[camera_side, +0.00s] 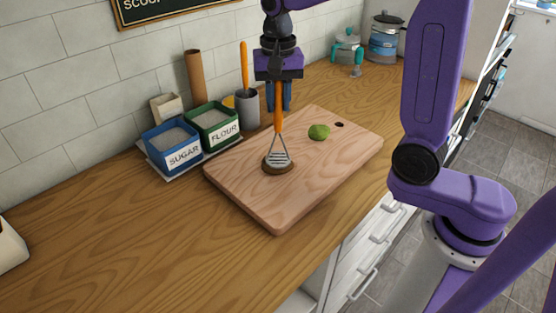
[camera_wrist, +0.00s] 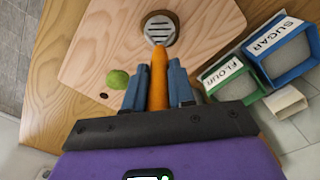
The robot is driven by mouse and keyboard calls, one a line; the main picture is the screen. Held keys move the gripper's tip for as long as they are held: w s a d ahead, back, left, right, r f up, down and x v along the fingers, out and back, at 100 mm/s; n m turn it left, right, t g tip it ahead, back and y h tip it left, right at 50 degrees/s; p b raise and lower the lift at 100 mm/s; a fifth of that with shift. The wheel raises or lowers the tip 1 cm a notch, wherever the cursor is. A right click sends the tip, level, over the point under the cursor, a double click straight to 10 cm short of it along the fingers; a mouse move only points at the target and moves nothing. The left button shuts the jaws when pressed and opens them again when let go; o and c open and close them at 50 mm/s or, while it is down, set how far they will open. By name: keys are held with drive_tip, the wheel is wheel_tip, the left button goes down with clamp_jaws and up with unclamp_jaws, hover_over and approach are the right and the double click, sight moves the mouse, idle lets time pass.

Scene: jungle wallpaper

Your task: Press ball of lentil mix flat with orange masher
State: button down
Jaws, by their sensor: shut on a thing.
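My gripper (camera_side: 279,104) is shut on the orange handle of the masher (camera_side: 277,120), which hangs upright below it. In the wrist view the handle (camera_wrist: 159,75) lies between the blue fingers of my gripper (camera_wrist: 160,88). The masher's slotted metal plate sits over the brown lentil mix (camera_side: 268,170) on the wooden cutting board (camera_side: 250,200). The mix shows as a low, round brown disc around and under the plate, which appears to touch it. Most of its top is hidden by the plate.
A green lime-like ball (camera_side: 319,132) lies on the board right of the masher. Blue sugar (camera_side: 171,143) and green flour (camera_side: 213,127) boxes stand to the left. A grey holder (camera_side: 247,108) with another orange-handled tool stands behind. The front counter is clear.

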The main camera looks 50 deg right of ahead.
drive_tip(key=shift+r, duration=2.2)
drive_tip(key=shift+r, duration=2.25)
